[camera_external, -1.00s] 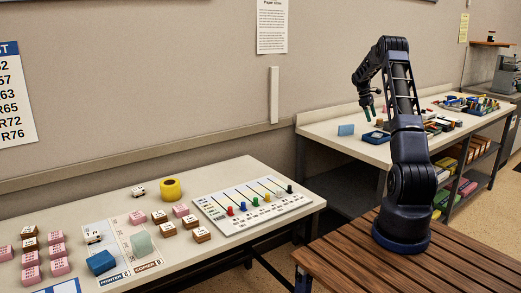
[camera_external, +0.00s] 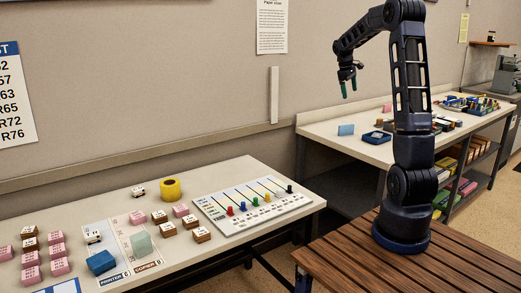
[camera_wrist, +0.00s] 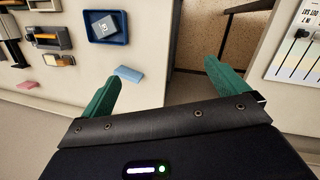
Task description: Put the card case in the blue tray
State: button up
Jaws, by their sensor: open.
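The blue tray (camera_external: 376,142) stands on the far table in the external view, and at the top of the wrist view (camera_wrist: 108,42). A flat grey-blue case with a pale mark, which looks like the card case (camera_wrist: 103,25), lies inside the tray, within its walls. My gripper (camera_external: 348,86) is raised well above the table, to the left of the tray in the external view. Its green fingers are spread wide in the wrist view (camera_wrist: 162,72), with nothing between them.
A light blue block (camera_external: 346,130) stands left of the tray, and a pink one (camera_external: 387,108) lies behind it. Dark holders and small items (camera_wrist: 48,38) are beside the tray. The near table (camera_external: 250,165) holds a slider board (camera_external: 250,207) and several labelled blocks. A gap separates the tables.

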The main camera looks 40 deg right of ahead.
jog(key=s+a+r+m+t, duration=0.1)
jog(key=s+a+r+t, duration=0.15)
jog(key=s+a, duration=0.65)
jog(key=s+a+r+t, duration=0.1)
jog(key=s+a+r, duration=0.35)
jog(key=a, duration=0.75)
jog(key=s+a+f+m+t+y, duration=0.1)
jog(key=s+a+f, duration=0.2)
jog(key=s+a, duration=0.3)
jog(key=s+a+f+m+t+y, duration=0.1)
jog(key=s+a+f, duration=0.2)
jog(key=s+a, duration=0.4)
jog(key=s, duration=0.6)
jog(key=shift+s, duration=0.15)
